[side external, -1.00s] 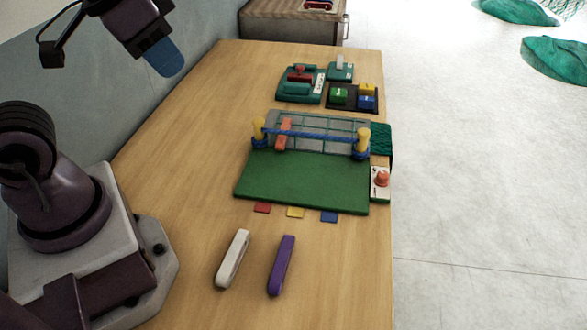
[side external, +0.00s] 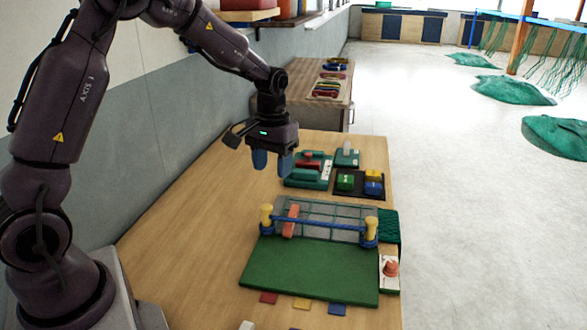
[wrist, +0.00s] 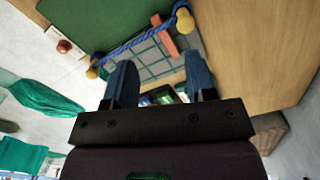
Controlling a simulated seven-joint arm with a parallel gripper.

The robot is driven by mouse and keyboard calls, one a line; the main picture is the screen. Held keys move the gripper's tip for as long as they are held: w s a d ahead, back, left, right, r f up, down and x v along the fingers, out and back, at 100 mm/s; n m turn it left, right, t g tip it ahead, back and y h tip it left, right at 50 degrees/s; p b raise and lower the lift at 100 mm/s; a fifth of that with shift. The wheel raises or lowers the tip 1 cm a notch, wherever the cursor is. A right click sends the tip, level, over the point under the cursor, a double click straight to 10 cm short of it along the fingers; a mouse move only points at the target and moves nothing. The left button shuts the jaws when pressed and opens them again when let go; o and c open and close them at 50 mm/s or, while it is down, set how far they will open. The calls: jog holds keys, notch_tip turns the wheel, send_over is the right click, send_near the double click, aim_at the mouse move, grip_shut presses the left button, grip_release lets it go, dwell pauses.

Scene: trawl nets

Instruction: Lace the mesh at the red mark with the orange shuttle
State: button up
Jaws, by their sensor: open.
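The orange shuttle (side external: 291,220) lies across the mesh panel (side external: 340,213), near its left end, by the blue rope (side external: 325,223) strung between two yellow posts. In the wrist view, the orange shuttle (wrist: 164,36) also shows on the mesh (wrist: 150,62). A red tab (side external: 268,298) lies at the front left edge of the green mat (side external: 310,275); no red mark on the mesh itself can be made out. My gripper (side external: 272,161) is open and empty, pointing down, above the table behind and left of the mesh. Its blue fingers also show in the wrist view (wrist: 160,66).
Yellow (side external: 302,304) and blue (side external: 337,309) tabs lie beside the red one. A knob on a white plate (side external: 390,269) stands right of the mat. Behind the mesh are a green tool stand (side external: 308,172) and a dark tray (side external: 360,184) of coloured blocks. The table's left side is clear.

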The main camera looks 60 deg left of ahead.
aim_at(293, 211)
jog(key=w+a+f+n, duration=0.4)
jog(key=w+a+f, duration=0.25)
jog(key=w, duration=0.25)
jog(key=f, duration=0.8)
jog(key=d+f, duration=0.1)
jog(key=f, duration=0.4)
jog(key=shift+s, duration=0.15)
jog(key=shift+r, duration=0.1)
grip_shut()
jog(key=shift+w+a+r, duration=0.1)
jog(key=shift+w+a, duration=1.05)
jog(key=shift+w, duration=0.05)
